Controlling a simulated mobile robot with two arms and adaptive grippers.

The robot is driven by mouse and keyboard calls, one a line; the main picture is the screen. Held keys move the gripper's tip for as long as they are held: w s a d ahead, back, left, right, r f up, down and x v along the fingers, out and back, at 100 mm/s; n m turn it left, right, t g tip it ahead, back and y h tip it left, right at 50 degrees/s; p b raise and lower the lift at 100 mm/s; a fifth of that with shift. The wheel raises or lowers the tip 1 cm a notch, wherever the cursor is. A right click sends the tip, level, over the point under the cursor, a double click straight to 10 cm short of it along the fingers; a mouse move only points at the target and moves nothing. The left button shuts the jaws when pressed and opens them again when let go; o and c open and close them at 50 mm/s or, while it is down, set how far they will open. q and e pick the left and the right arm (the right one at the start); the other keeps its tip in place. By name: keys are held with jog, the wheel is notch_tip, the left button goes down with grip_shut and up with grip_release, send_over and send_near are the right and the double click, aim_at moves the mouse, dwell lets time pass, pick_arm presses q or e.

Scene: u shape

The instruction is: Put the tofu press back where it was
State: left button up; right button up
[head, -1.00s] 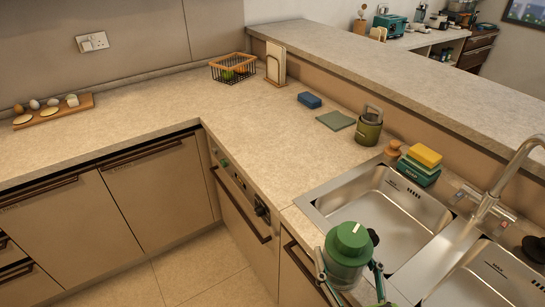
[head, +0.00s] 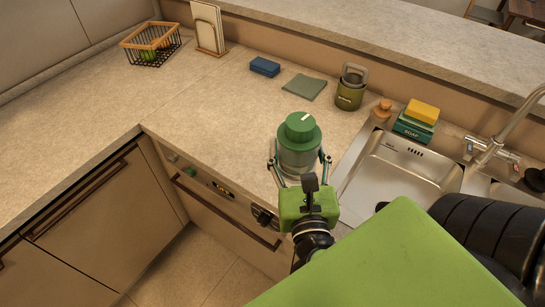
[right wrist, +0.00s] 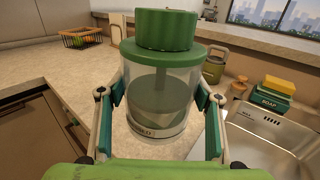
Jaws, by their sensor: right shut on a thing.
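The tofu press (head: 299,148), a clear cylinder with a green lid and knob, is upright between the fingers of my right gripper (head: 299,163). It is over the counter, left of the sink's near corner. In the right wrist view the press (right wrist: 160,92) fills the middle, with a finger pad against each side. I cannot tell whether its base touches the counter. My left gripper is not in view.
The counter (head: 215,110) is clear left of the press. Behind are a green cloth (head: 304,87), a blue sponge (head: 265,66) and an olive canister (head: 350,92). The sink (head: 405,170), soap box (head: 414,127) and wooden-topped brush (head: 382,108) are to the right.

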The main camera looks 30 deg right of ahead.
jog(key=shift+w+d+m+g+h+p, duration=0.15)
jog(key=shift+d+m+g+h+p, duration=0.25)
jog(key=shift+d, duration=0.45)
jog(key=w+f, duration=0.3)
jog(key=w, duration=0.1)
jog(key=w+d+f+p, duration=0.1)
jog(key=w+f, duration=0.2)
jog(key=w, duration=0.1)
jog(key=w+d+f+p, duration=0.1)
jog(key=w+f, duration=0.2)
jog(key=w, duration=0.1)
jog(key=shift+w+f, duration=0.2)
jog(key=shift+w, duration=0.1)
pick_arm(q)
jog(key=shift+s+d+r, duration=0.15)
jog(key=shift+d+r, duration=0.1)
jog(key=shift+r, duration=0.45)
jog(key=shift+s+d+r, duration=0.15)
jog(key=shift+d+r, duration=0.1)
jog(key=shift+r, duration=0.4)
pick_arm(e)
jog(key=shift+d+f, duration=0.1)
jog(key=shift+f, duration=1.55)
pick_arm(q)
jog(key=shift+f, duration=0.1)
